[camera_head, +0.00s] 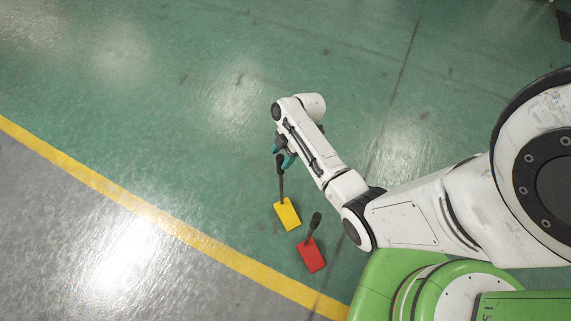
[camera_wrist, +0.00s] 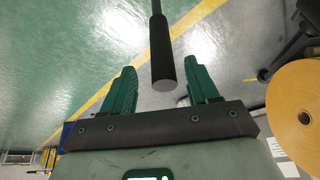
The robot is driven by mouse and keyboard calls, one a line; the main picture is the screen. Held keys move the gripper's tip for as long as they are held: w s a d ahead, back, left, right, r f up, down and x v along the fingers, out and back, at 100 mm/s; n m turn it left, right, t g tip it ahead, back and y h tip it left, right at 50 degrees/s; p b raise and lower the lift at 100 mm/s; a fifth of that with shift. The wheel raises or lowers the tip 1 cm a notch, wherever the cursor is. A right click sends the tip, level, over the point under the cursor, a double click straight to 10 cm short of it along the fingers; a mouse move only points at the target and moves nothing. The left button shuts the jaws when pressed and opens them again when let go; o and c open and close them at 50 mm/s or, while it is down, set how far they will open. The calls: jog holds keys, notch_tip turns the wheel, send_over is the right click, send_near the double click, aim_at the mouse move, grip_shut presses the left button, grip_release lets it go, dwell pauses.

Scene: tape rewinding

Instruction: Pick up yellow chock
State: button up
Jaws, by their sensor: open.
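The yellow chock (camera_head: 288,215) sits on the green floor in the head view, with a dark upright handle (camera_head: 281,187) topped by a black grip. My gripper (camera_head: 288,157) is beside the top of that handle, its teal fingers partly hidden by the wrist. In the wrist view the fingers of my gripper (camera_wrist: 161,68) are open. A black cylindrical grip (camera_wrist: 162,55) shows between the fingertips, with a gap on each side. Its thin rod runs up out of the picture, and the chock's yellow body is not visible there. How deep the grip lies between the fingers is hard to tell.
A red chock (camera_head: 311,257) with its own dark handle stands close below and right of the yellow one. A yellow floor line (camera_head: 150,217) crosses the floor at left. A large yellow-orange roll (camera_wrist: 297,110) shows at the right of the wrist view. Floor left of the chocks is clear.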

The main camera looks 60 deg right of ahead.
aim_at(278, 164)
jog(key=shift+s+b+x, duration=0.15)
jog(key=shift+b+x, duration=0.15)
jog(key=shift+x, duration=1.05)
jog(key=shift+s+b+x, duration=0.15)
jog(key=shift+b+x, duration=0.1)
jog(key=shift+x, duration=1.05)
jog(key=shift+f, duration=0.1)
grip_shut()
jog(key=shift+w+d, duration=0.1)
